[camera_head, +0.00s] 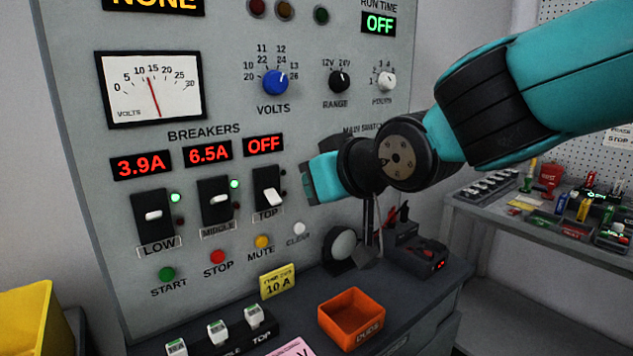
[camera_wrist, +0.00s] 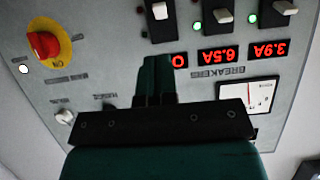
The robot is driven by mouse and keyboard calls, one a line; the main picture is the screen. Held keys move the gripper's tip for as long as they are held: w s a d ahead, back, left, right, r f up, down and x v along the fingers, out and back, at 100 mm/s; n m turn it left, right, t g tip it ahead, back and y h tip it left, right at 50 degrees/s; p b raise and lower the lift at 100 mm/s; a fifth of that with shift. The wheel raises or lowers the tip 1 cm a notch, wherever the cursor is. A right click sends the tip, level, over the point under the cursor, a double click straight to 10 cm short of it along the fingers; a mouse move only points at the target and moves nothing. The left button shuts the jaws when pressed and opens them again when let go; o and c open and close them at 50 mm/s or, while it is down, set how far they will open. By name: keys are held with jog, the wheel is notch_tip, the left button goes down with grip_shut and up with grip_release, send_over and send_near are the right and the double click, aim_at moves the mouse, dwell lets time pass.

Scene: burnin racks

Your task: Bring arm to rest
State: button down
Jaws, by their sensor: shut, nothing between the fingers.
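My arm reaches in from the right in the head view, in front of the grey control panel (camera_head: 232,105). My gripper (camera_head: 308,180) is close to the panel, just right of the TOP breaker (camera_head: 267,189), whose display reads OFF. A gap or touch there is hard to judge. In the wrist view my gripper (camera_wrist: 155,62) is shut with its fingers together and nothing between them. The LOW (camera_head: 153,216) and MIDDLE (camera_head: 216,200) breakers read 3.9A and 6.5A, each with a green light lit.
A red and yellow main switch (camera_wrist: 45,46) is on the panel. Below stand an orange bin (camera_head: 352,318), a yellow 10 A card (camera_head: 277,281) and a round mirror-like disc (camera_head: 342,245). A side bench (camera_head: 540,230) with several small items is at right, a yellow bin (camera_head: 25,318) at left.

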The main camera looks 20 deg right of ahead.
jog(key=s+f+n+g+p, duration=0.1)
jog(key=s+f+g+p, duration=0.1)
jog(key=s+g, duration=0.4)
jog(key=s+f+n+g+p, duration=0.2)
jog(key=s+g, duration=0.4)
jog(key=s, duration=0.8)
jog(key=shift+s+a+f+n, duration=0.15)
jog(key=shift+a+f+n, duration=0.15)
jog(key=shift+f, duration=0.45)
